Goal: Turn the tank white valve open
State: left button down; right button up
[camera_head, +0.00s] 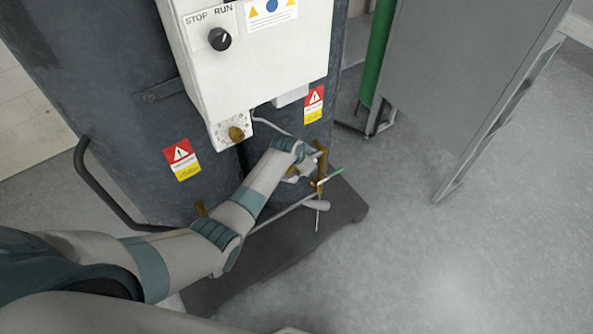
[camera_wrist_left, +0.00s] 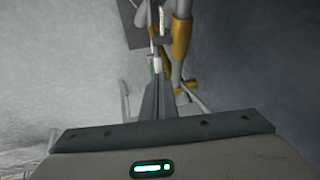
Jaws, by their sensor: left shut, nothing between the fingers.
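The dark tank (camera_head: 110,90) carries brass pipework (camera_head: 321,165) low on its right side. A pale lever-like part (camera_head: 316,205), possibly the white valve handle, sits just below the brass pipe. My left arm reaches across the tank front, and its gripper (camera_head: 307,171) is at the brass pipework. In the left wrist view the fingers of my left gripper (camera_wrist_left: 152,95) are shut with nothing between them. They point towards pale parts beside a brass fitting (camera_wrist_left: 181,40). Whether they touch the valve I cannot tell. My right gripper is not in view.
A white control box (camera_head: 250,65) with a STOP/RUN knob (camera_head: 220,39) is on the tank front. A dark base plate (camera_head: 345,205) lies below. A grey cabinet (camera_head: 470,70) and a green cylinder (camera_head: 376,55) stand at right. The floor at lower right is clear.

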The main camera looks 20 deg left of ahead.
pick_arm(q)
jog(key=shift+w+d+f+g+y, duration=0.2)
jog(key=shift+w+g+y, duration=0.15)
jog(key=shift+g+y, duration=0.3)
jog(key=shift+w+d+f+g+y+b, duration=0.15)
jog(key=shift+w+f+g+y+b, duration=0.15)
jog(key=shift+g, duration=0.25)
jog(key=shift+w+d+f+b, duration=0.4)
jog(key=shift+f+b, duration=0.15)
jog(key=shift+b, duration=0.3)
jog(key=shift+s, duration=0.1)
